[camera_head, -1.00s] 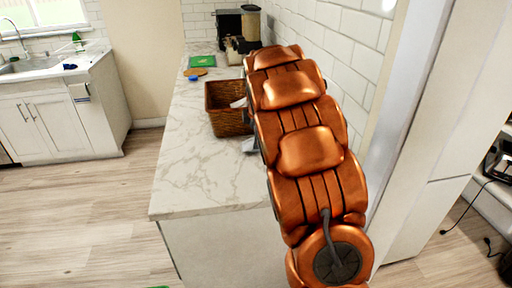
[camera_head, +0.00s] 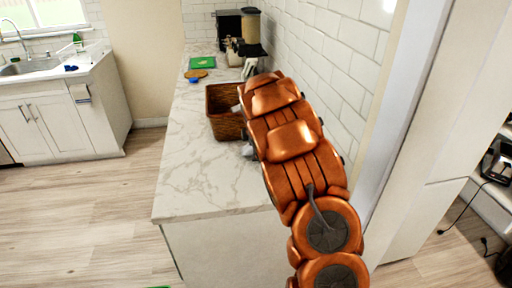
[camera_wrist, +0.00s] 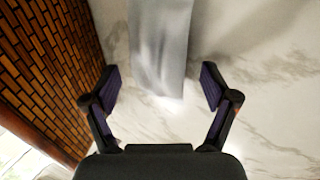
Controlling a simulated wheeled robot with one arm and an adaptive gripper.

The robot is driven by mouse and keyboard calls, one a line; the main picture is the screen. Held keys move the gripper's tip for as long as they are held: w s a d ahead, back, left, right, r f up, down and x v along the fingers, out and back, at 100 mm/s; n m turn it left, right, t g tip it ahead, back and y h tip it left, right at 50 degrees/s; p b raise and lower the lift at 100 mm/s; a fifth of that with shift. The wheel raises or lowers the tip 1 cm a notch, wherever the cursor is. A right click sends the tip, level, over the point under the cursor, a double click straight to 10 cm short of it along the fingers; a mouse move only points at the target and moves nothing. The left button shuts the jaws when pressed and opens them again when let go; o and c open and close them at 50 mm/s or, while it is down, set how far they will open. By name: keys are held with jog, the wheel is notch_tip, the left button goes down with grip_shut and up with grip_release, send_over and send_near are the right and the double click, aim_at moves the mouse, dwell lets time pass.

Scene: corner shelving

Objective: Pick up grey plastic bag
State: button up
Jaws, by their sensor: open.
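The grey plastic bag (camera_wrist: 160,45) shows in the wrist view at the top middle, on the marble counter. It lies ahead of my gripper (camera_wrist: 160,88), roughly in line with the gap between the two fingers. In the head view a small grey part of what may be the bag (camera_head: 248,150) shows beside the wicker basket, left of my arm. My arm hides most of that area and my gripper there.
A brown wicker basket (camera_head: 226,128) stands on the marble counter (camera_head: 190,185); its woven wall (camera_wrist: 50,60) fills the left of the wrist view. A green board (camera_head: 201,63) and a coffee machine (camera_head: 238,30) are farther back. A tiled wall (camera_head: 340,60) borders the counter's right side.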

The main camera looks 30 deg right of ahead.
jog(key=shift+w+f, duration=0.1)
jog(key=shift+f, duration=0.05)
jog(key=shift+c, duration=0.2)
jog(key=c, duration=1)
